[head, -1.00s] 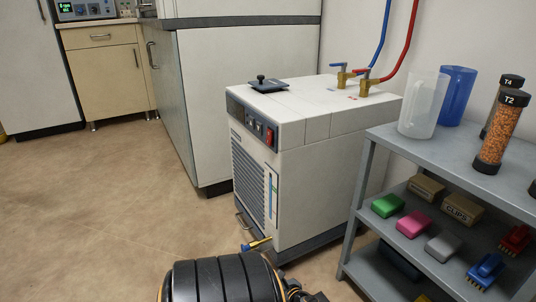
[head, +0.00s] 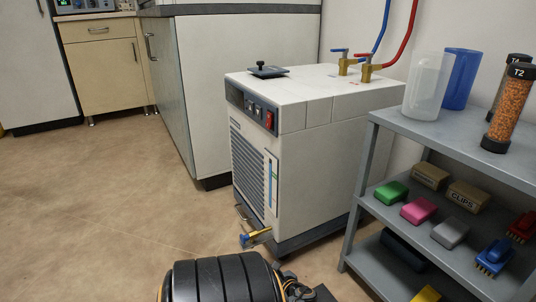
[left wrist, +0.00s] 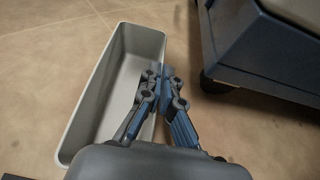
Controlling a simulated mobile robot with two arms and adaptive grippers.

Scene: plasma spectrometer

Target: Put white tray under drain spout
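The white tray (left wrist: 84,128) is a long, deep, open box on the left side of the left wrist view; it looks empty. My left gripper (left wrist: 162,72) is at its right long wall, with the fingers close together and one on each side of that wall. The fingers hide part of the wall. The drain spout (head: 258,236), brass with a blue handle, sticks out low at the front of the white chiller (head: 310,170). The tray and both grippers are out of the head view.
A grey shelf rack (head: 445,148) with jugs, tubes and small boxes stands right of the chiller. The chiller's dark base and a caster (left wrist: 220,82) show at the upper right of the left wrist view. The floor (head: 110,200) left of the chiller is clear.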

